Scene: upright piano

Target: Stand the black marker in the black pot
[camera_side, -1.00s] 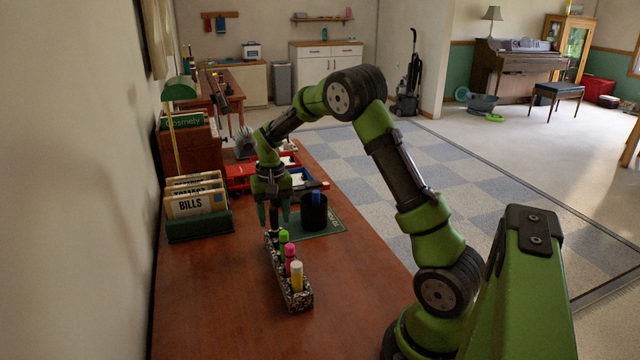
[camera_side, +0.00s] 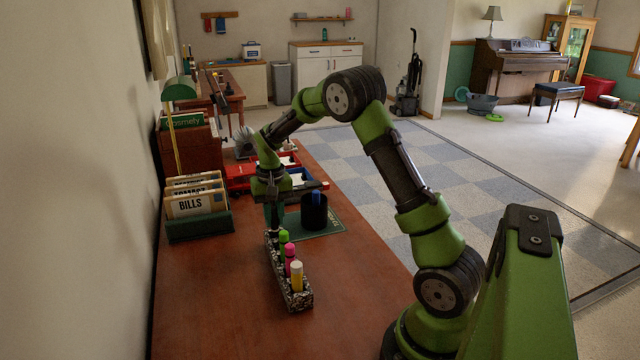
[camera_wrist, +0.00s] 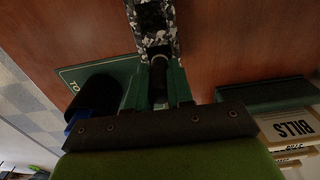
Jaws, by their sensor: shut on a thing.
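My gripper (camera_side: 273,215) points down over the far end of the speckled marker holder (camera_side: 303,299). In the wrist view the black marker (camera_wrist: 158,78) stands between my gripper's green fingers (camera_wrist: 160,88), which are shut on it. Its lower end is at the holder (camera_wrist: 150,22); I cannot tell whether it is still inside. In the side view the fingers mostly hide this marker. The black pot (camera_side: 314,214) stands on a green mat just right of my gripper, with something blue in it. The pot (camera_wrist: 97,97) also shows left of the fingers in the wrist view.
Green, pink and yellow markers (camera_side: 290,262) stand in the holder nearer the camera. A green file box labelled BILLS (camera_side: 198,225) is to the left. A red tray (camera_side: 240,178) lies behind my gripper. The front of the desk (camera_side: 210,300) is clear.

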